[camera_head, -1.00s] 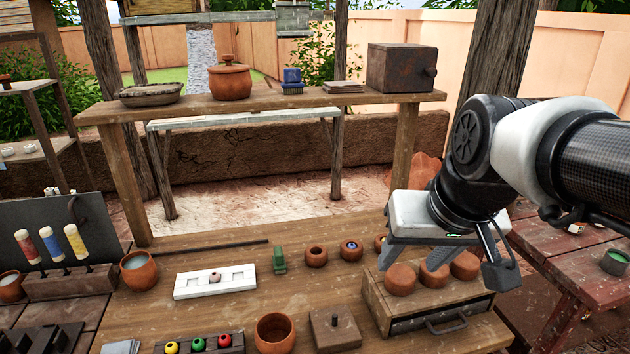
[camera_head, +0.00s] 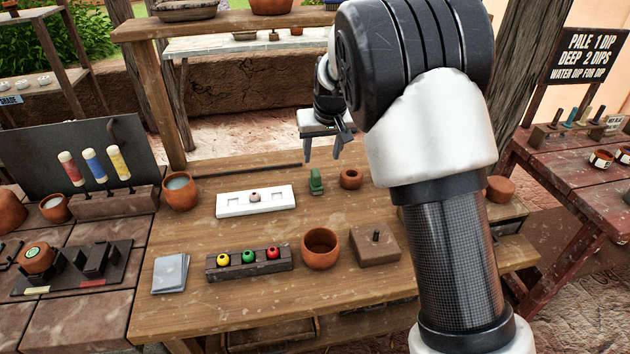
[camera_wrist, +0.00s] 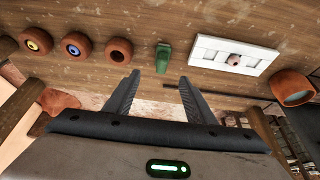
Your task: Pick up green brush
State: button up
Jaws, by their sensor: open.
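The green brush (camera_head: 316,182) stands on the wooden table, between a white tray and a small clay pot. In the wrist view the green brush (camera_wrist: 163,58) lies ahead of the fingertips, roughly centred between them. My gripper (camera_head: 324,158) is open and empty, above the far edge of the table and behind the brush in the head view. In the wrist view my gripper (camera_wrist: 160,78) shows both fingers spread with nothing between them.
A white tray (camera_head: 229,205) with a small clay piece is left of the brush. A small clay pot (camera_head: 350,171) is close on its right. A larger clay pot (camera_head: 321,262), a wooden lid (camera_head: 388,247) and a bead rack (camera_head: 216,264) stand nearer. A dark rod (camera_head: 222,174) lies behind.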

aim_at(317, 175)
jog(key=b+x, duration=0.1)
jog(key=x, duration=0.8)
jog(key=shift+a+b+x, duration=0.2)
jog(key=shift+b+x, duration=0.25)
jog(key=shift+x, duration=2.25)
jog(key=shift+s, duration=0.15)
jog(key=shift+c, duration=0.4)
jog(key=c, duration=1.1)
